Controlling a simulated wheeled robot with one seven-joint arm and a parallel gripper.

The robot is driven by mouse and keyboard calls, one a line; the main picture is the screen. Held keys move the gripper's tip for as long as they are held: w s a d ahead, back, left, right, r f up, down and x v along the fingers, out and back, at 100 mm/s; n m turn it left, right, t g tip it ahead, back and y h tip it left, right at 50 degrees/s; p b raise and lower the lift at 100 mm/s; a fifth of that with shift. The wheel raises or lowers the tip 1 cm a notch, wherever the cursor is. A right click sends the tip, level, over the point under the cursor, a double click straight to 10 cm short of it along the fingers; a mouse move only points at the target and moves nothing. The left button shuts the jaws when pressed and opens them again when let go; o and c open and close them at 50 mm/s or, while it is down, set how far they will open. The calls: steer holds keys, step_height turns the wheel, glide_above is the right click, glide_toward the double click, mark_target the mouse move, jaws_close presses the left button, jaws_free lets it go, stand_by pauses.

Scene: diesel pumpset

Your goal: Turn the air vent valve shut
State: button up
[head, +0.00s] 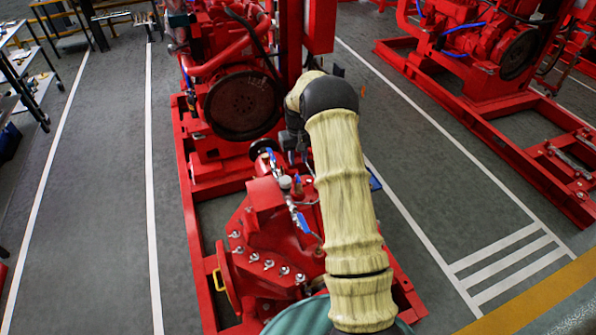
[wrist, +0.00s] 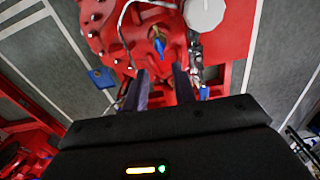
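In the wrist view, my gripper (wrist: 159,71) has its two dark fingers apart with nothing between them. A small valve with a blue lever (wrist: 159,45) sits on the red pump casing just beyond the fingertips, roughly in line with the gap. The fingers do not appear to touch it. The head view shows several blue-levered valves on the pump top: one at the back (head: 271,155), one in the middle (head: 297,181) and one at the front (head: 303,223). I cannot tell for certain which is the air vent valve. My sleeved arm hides most of the gripper there.
The red pump (head: 262,215) stands on a red base frame, with thin hoses near the valves. A round grey-white cap (wrist: 204,14) is close to the right finger's side. Another red pumpset (head: 480,50) stands at right.

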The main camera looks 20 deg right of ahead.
mark_target(298, 177)
step_height(298, 177, down, 8)
steer(key=shift+p, duration=1.15)
jaws_close()
